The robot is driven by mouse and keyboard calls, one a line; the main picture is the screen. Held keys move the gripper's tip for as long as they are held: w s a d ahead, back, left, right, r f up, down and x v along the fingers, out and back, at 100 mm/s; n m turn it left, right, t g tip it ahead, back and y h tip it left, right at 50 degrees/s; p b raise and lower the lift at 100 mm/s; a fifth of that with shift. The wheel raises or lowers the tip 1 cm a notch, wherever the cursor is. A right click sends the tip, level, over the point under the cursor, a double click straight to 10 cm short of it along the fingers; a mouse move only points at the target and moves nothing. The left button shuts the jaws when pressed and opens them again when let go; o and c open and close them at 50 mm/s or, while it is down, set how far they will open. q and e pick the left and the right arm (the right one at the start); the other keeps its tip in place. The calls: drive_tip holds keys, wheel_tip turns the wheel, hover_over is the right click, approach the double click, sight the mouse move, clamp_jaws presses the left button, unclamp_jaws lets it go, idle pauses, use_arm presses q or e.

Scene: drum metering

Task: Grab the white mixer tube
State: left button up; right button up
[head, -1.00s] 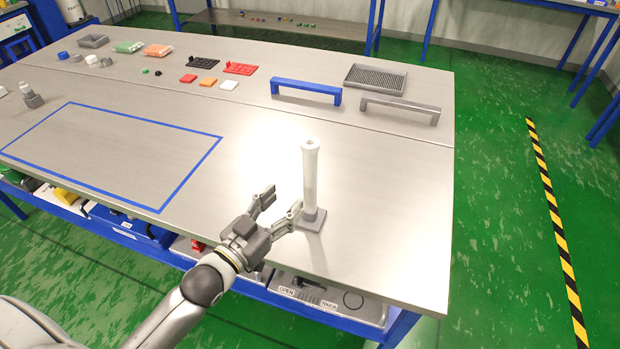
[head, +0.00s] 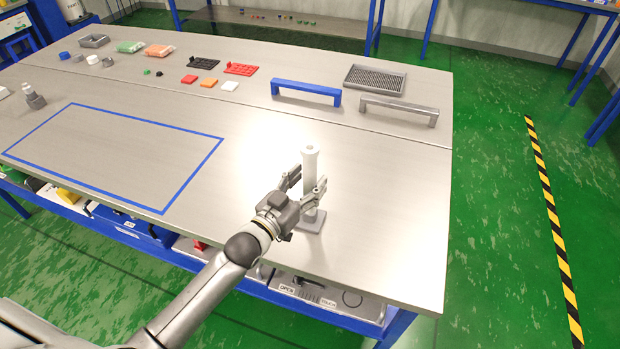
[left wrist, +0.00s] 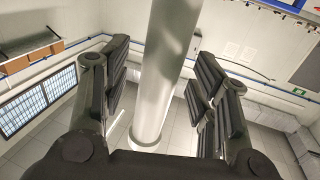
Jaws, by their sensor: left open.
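The white mixer tube (head: 310,164) stands upright in a small grey square base (head: 310,221) near the front right of the metal table. My left gripper (head: 308,181) is open, with its fingers on either side of the tube. In the left wrist view the tube (left wrist: 163,70) rises between the two open fingers of the left gripper (left wrist: 160,85), with a gap visible on both sides. The lower tube is partly hidden by the gripper in the head view. My right gripper is not in view.
A blue handle (head: 306,90) and a grey handle (head: 399,108) stand farther back on the table, with a grey mesh tray (head: 376,79) behind them. A blue taped rectangle (head: 150,121) marks bare table at left. The table's right edge is close.

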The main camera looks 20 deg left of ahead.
use_arm(q)
drive_tip(key=shift+w+d, duration=0.2)
drive_tip(key=shift+w, duration=0.4)
drive_tip(key=shift+c, duration=0.2)
drive_tip(key=c, duration=1.1)
drive_tip(key=shift+c, duration=0.2)
drive_tip(key=shift+r, duration=0.15)
